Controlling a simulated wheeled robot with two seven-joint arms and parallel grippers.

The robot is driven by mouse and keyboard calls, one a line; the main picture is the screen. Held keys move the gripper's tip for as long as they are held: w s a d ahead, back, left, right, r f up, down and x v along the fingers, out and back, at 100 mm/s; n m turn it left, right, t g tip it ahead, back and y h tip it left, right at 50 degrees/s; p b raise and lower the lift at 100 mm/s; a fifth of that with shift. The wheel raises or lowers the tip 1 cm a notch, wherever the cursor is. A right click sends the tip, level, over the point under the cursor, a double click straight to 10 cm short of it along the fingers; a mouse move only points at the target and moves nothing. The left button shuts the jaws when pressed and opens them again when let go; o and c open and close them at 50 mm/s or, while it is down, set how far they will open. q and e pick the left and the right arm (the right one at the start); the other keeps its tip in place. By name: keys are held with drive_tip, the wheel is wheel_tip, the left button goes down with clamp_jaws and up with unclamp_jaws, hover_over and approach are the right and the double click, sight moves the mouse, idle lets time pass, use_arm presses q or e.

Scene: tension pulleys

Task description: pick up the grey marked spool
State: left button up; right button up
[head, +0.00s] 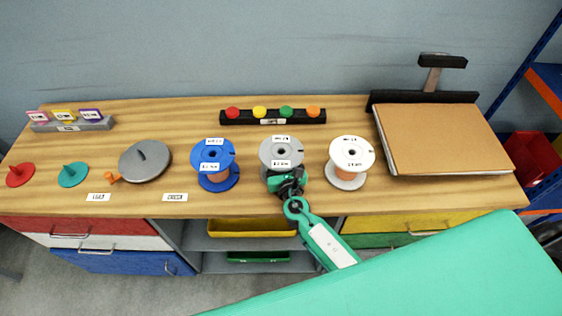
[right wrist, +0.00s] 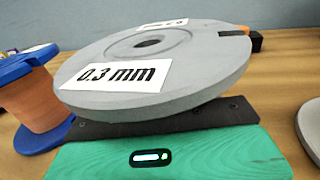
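The grey spool (head: 281,150) stands upright on the wooden bench between a blue spool (head: 213,155) and a white spool (head: 352,156). Its top flange bears white labels. In the right wrist view the grey flange (right wrist: 195,88) fills the middle, with a label reading "0.3 mm". My right gripper (head: 287,180) is at the front of the grey spool, below its top flange. The flange hides the fingertips and the core, so I cannot tell whether the fingers are closed on it. My left gripper is not in view.
A black strip with coloured knobs (head: 272,115) lies behind the spools. A brown board (head: 440,135) is at the right. Red (head: 20,174) and teal (head: 72,175) discs and a grey disc (head: 145,161) lie left. Drawers and trays sit below the front edge.

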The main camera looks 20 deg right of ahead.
drive_tip(key=c, duration=0.3)
drive_tip(key=shift+c, duration=0.2)
drive_tip(key=shift+r, duration=0.1)
wheel_tip(320, 180, up, 20)
drive_tip(key=p, duration=0.9)
